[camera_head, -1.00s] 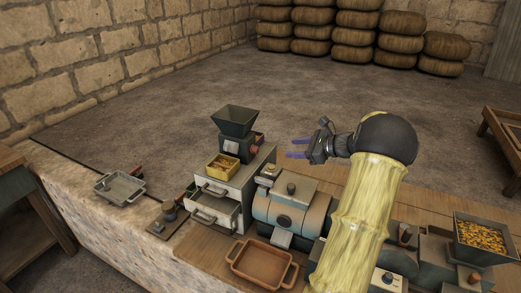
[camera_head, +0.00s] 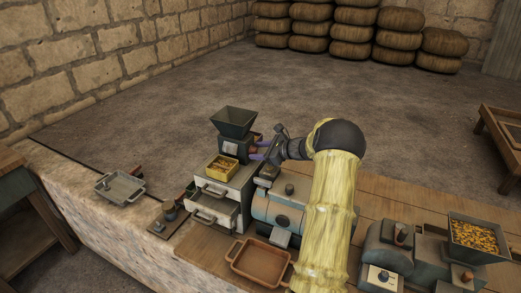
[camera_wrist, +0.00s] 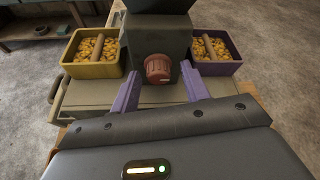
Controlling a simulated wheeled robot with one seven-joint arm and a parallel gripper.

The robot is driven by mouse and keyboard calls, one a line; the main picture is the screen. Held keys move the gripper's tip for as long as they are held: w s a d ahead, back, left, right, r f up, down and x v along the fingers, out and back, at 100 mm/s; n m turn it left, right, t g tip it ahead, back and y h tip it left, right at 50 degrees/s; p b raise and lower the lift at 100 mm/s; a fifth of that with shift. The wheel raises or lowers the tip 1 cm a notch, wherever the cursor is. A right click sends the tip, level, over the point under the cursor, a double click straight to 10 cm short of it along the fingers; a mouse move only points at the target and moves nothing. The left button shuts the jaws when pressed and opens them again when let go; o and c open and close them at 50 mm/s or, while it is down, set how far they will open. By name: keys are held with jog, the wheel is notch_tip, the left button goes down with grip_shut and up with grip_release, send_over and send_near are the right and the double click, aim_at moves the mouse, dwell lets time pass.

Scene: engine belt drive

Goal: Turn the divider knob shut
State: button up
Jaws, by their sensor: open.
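The divider knob (camera_wrist: 158,68) is a round, ribbed, reddish-brown knob on the face of a dark grey-green machine body (camera_wrist: 170,38). In the wrist view it lies between and just beyond my two purple fingertips. My gripper (camera_wrist: 160,85) is open, with a finger on each side of the knob and no visible contact.
A yellow bin (camera_wrist: 91,52) and a purple bin (camera_wrist: 216,50), both with yellow pieces, flank the machine. A cabinet with open drawers (camera_head: 213,210) stands below. A belt-drive engine (camera_head: 280,212) and an orange tray (camera_head: 259,262) are close by.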

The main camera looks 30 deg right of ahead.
jog(key=shift+w+a, duration=0.1)
jog(key=shift+a, duration=0.1)
jog(key=shift+d, duration=0.1)
jog(key=c, duration=1)
